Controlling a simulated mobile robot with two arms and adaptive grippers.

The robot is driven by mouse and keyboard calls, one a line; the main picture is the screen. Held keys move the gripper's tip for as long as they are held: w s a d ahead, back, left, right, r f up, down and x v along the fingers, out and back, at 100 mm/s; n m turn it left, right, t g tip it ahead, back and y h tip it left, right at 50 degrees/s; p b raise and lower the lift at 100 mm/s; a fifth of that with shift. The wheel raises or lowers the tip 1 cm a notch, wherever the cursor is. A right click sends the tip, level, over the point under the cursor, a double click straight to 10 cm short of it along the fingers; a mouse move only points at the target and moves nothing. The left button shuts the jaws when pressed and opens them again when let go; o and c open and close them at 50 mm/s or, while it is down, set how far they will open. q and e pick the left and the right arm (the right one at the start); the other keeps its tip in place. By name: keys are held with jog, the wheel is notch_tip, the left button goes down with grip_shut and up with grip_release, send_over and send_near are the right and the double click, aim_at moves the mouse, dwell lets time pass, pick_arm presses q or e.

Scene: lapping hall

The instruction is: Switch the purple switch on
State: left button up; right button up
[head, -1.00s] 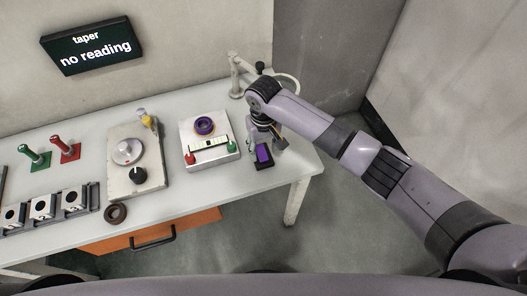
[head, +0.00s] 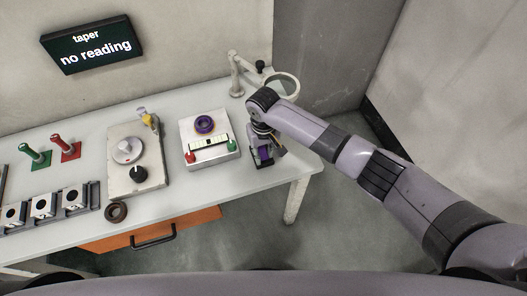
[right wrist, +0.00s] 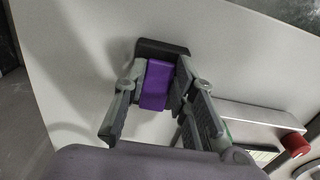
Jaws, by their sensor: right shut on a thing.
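The purple switch (head: 265,153) is a purple rocker in a dark housing near the right end of the table. My right gripper (head: 261,150) is down at it and partly covers it in the head view. In the right wrist view the purple rocker (right wrist: 156,84) shows between the two fingers of my right gripper (right wrist: 160,76), which is shut on it. The dark housing (right wrist: 162,46) shows beyond the fingertips. Which way the rocker is tilted I cannot tell. My left gripper is not in view.
Just left of the switch is a white box (head: 186,124) with red and green knobs and a purple ring on top. A magnifier (head: 283,84) stands behind my right arm. A wall display (head: 92,47) reads "taper no reading". The table's front edge is close.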

grip_shut()
jog(key=shift+w, duration=0.1)
jog(key=shift+w+a+g+b, duration=0.1)
jog(key=shift+g+b, duration=0.4)
jog(key=shift+g, duration=0.1)
jog(key=g+b, duration=0.1)
jog(key=b, duration=0.1)
jog(key=h+b, duration=0.1)
jog(key=shift+w+g+b, duration=0.3)
jog(key=shift+g+b, duration=0.1)
jog(key=shift+r+b, duration=0.15)
jog(key=shift+b, duration=0.2)
jog(key=shift+r+g, duration=0.1)
jog(key=shift+g, duration=0.2)
